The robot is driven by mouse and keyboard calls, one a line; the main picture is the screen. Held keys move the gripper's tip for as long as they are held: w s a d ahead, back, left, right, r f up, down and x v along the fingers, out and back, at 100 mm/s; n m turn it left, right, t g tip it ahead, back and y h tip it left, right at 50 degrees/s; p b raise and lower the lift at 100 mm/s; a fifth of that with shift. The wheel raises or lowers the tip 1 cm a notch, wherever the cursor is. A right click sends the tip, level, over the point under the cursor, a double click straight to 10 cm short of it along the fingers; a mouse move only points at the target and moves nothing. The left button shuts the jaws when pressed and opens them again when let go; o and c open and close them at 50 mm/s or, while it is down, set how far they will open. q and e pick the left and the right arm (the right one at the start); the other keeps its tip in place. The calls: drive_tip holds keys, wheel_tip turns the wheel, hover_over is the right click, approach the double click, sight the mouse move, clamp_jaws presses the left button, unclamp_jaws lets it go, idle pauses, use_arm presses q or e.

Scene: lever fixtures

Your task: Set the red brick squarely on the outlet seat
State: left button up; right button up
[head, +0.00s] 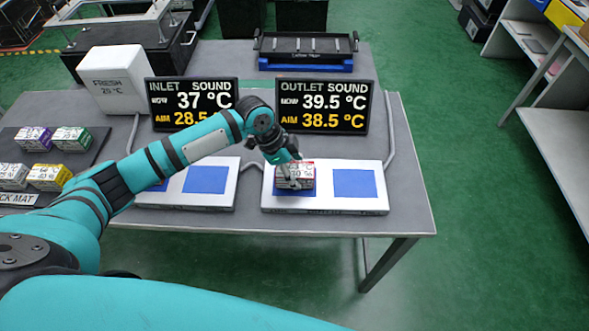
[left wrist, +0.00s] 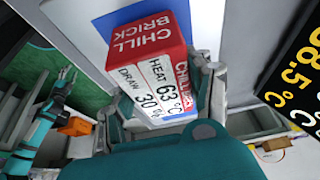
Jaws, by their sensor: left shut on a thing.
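The red brick (head: 308,176) has a red top and white label sides; it also shows in the left wrist view (left wrist: 150,45), with "CHILL BRICK" on its top. My left gripper (head: 290,176) is shut on the brick, with fingers at its sides in the left wrist view (left wrist: 160,105). The brick is over the left blue pad (head: 281,191) of the white outlet plate (head: 325,205), in front of the outlet display. The brick hides most of that pad, and I cannot tell whether they touch. A teal arm's gripper, apparently my right (left wrist: 65,76), is small at the left wrist view's edge.
The plate's right blue pad (head: 355,183) is empty. The outlet display (head: 325,106) stands close behind. The inlet plate (head: 222,202) lies to the left, partly behind my left arm. Several other bricks sit on the dark mat (head: 88,165). A black tray (head: 306,48) is at the back.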

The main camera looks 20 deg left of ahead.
use_arm(q)
drive_tip(key=o, duration=1.4)
drive_tip(key=shift+o, duration=0.2)
drive_tip(key=b+v, duration=0.1)
drive_tip(key=v, duration=1.1)
drive_tip(key=shift+a, duration=0.1)
